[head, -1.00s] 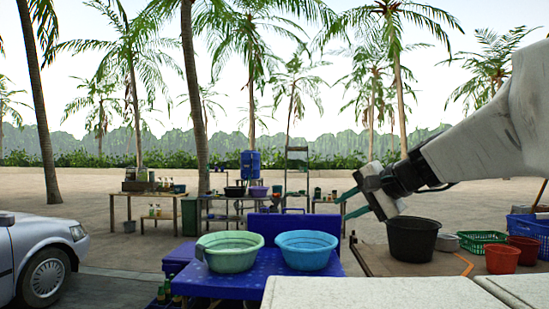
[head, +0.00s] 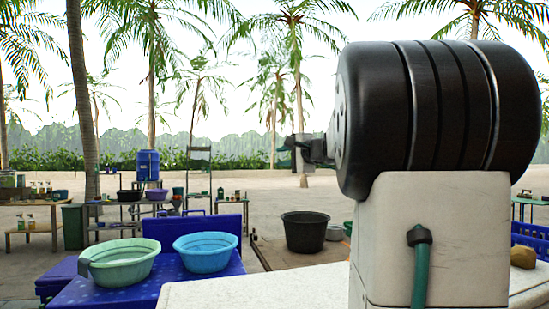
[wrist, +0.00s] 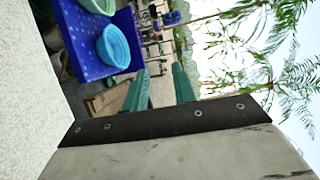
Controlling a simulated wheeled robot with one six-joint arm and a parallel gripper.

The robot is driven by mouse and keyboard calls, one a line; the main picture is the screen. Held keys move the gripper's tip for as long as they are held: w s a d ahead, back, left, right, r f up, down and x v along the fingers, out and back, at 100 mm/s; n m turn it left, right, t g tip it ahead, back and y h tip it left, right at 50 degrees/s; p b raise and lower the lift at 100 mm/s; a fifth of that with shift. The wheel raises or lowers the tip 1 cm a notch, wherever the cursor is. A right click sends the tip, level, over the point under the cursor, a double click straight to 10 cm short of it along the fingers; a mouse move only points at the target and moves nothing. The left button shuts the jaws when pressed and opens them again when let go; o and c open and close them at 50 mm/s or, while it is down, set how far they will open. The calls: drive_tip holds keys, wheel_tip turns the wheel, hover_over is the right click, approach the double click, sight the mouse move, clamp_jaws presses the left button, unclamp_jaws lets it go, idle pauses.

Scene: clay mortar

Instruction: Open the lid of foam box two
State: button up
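White, flat-topped surfaces, which look like the foam box tops, lie along the bottom of the head view (head: 250,285), partly hidden by my arm. I cannot tell which is foam box two, and no lid stands open there. A speckled white surface (wrist: 28,110) fills the left of the wrist view. My gripper's two green fingers (wrist: 161,88) are apart with nothing between them. In the head view my gripper (head: 290,152) is small and mostly hidden behind the arm's black joint.
A blue table (head: 160,292) carries a green basin (head: 124,264) and a light blue basin (head: 206,257). A black tub (head: 304,232) stands on a board behind. A blue basket (head: 530,240) and a brown object (head: 523,257) are at the right. Open sand lies beyond.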

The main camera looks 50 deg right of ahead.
drive_tip(key=shift+w, duration=0.25)
clamp_jaws()
idle(1.1)
unclamp_jaws()
drive_tip(key=shift+s, duration=0.1)
drive_tip(key=s+a, duration=0.1)
drive_tip(key=s, duration=0.6)
drive_tip(key=shift+s+r, duration=0.2)
drive_tip(key=shift+r, duration=0.1)
drive_tip(key=shift+a, duration=0.1)
